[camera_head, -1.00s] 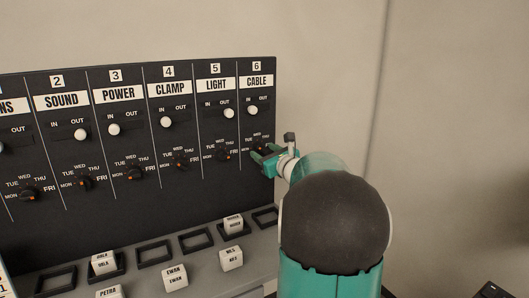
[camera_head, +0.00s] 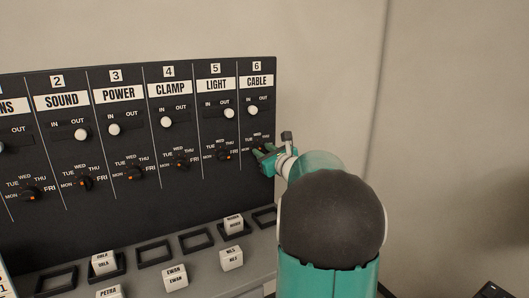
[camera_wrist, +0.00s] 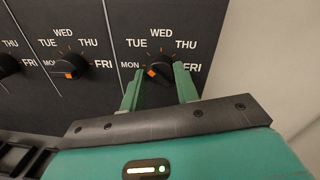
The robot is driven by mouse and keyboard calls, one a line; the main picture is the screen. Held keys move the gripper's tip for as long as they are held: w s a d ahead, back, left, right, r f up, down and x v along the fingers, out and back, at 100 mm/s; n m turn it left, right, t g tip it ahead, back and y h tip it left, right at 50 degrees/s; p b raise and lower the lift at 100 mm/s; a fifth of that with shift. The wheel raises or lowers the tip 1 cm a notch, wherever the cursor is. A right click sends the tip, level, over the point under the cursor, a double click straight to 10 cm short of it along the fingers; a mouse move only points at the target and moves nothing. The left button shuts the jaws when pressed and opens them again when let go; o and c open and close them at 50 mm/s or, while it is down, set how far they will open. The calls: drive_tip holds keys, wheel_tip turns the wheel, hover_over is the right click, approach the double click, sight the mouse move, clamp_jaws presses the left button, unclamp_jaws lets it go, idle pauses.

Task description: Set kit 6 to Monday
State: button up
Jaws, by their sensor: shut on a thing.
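The kit 6 column, labelled CABLE (camera_head: 257,81), is at the right end of the black panel in the head view. My gripper (camera_head: 265,154) is at its day dial and mostly covers it there. In the wrist view the black kit 6 knob (camera_wrist: 160,72) sits between the two green fingers of my gripper (camera_wrist: 157,85), which is shut on it. The knob's orange mark is on its left side, towards MON (camera_wrist: 130,65). The WED, THU and FRI labels show above and to the right. The kit 6 slider (camera_head: 252,110) is at the IN side.
The kit 5 knob (camera_wrist: 70,66) is close to the left of my gripper. Several more dials and sliders fill the panel leftward. Below is a grey ledge with black frames and white name blocks (camera_head: 231,258). Bare wall (camera_head: 450,120) is to the right.

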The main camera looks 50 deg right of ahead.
drive_tip(key=n, duration=0.4)
drive_tip(key=shift+a, duration=0.1)
drive_tip(key=shift+n, duration=2.1)
drive_tip(key=shift+g, duration=0.3)
drive_tip(key=o, duration=1)
drive_tip(key=shift+c, duration=0.2)
drive_tip(key=shift+s, duration=0.1)
drive_tip(key=v, duration=1.3)
drive_tip(key=shift+s+a, duration=0.15)
drive_tip(key=shift+s, duration=0.1)
